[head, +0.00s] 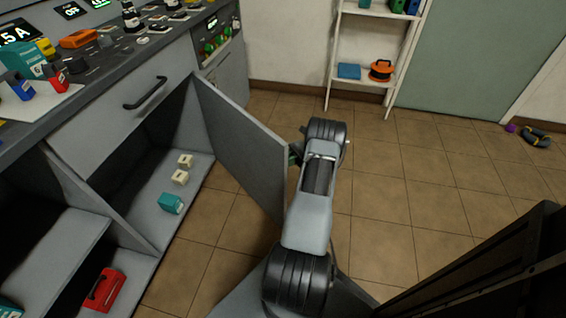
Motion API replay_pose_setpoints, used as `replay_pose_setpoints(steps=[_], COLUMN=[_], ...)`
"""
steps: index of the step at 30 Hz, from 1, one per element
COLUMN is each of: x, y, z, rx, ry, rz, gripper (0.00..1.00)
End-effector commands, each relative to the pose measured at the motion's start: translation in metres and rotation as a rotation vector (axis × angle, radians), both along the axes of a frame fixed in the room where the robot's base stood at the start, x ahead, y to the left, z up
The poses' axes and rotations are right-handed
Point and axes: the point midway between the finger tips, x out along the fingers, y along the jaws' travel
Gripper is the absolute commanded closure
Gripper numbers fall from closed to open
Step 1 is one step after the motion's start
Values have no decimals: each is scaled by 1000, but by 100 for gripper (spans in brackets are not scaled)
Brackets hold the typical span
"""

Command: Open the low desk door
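The low desk door (243,142) is a grey panel hinged at the right side of the desk's lower compartment. It stands swung well out from the desk, and the compartment (146,214) behind it is exposed. My arm reaches forward on the outer side of the door. My gripper (295,153) is at the door's outer face, near its upper free end, mostly hidden behind my arm's wrist. I cannot tell whether it touches the door or whether its fingers are open or shut.
A teal box (171,203) and two cream blocks (180,177) lie inside the compartment. A drawer handle (145,93) juts out above. A red case (104,290) sits in the lower left bay. A white shelf (361,82) stands at the back wall.

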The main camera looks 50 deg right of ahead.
Motion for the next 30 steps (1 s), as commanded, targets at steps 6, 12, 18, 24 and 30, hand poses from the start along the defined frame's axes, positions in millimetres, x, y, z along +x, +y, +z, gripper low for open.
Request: replay_pose_setpoints(steps=[6,12,18,24,30], x=[-2,-3,-1,0,1], y=[-1,-1,0,1,2], z=[-2,-2,-1,-1,8], rx=[-1,0,0,-1,-2], ry=[11,10,6,4,4], rz=[1,-1,1,4,5], gripper=[100,84,64,62,62])
